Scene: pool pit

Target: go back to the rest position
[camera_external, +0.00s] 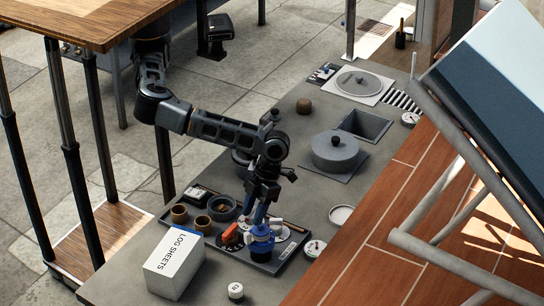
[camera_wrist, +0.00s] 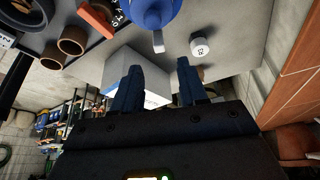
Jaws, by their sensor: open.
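My gripper (camera_external: 257,212) is low over the dark tray (camera_external: 292,252) at the front of the grey counter, with its fingers pointing down. In the wrist view its two blue fingers (camera_wrist: 158,68) stand apart with nothing held between them. A blue container (camera_external: 261,248) stands on the tray just below the fingers in the external view. It also shows at the top of the wrist view (camera_wrist: 152,14), beyond the fingertips. Whether the fingers touch it is unclear.
A white LOG SHEETS box (camera_external: 174,266) stands left of the tray. Brown cups (camera_external: 203,223), a red item (camera_external: 230,234) and a small white jar (camera_external: 235,291) are close by. A round grey lid (camera_external: 336,150) and a square opening (camera_external: 366,125) lie farther back. A slanted railing (camera_external: 470,150) rises at right.

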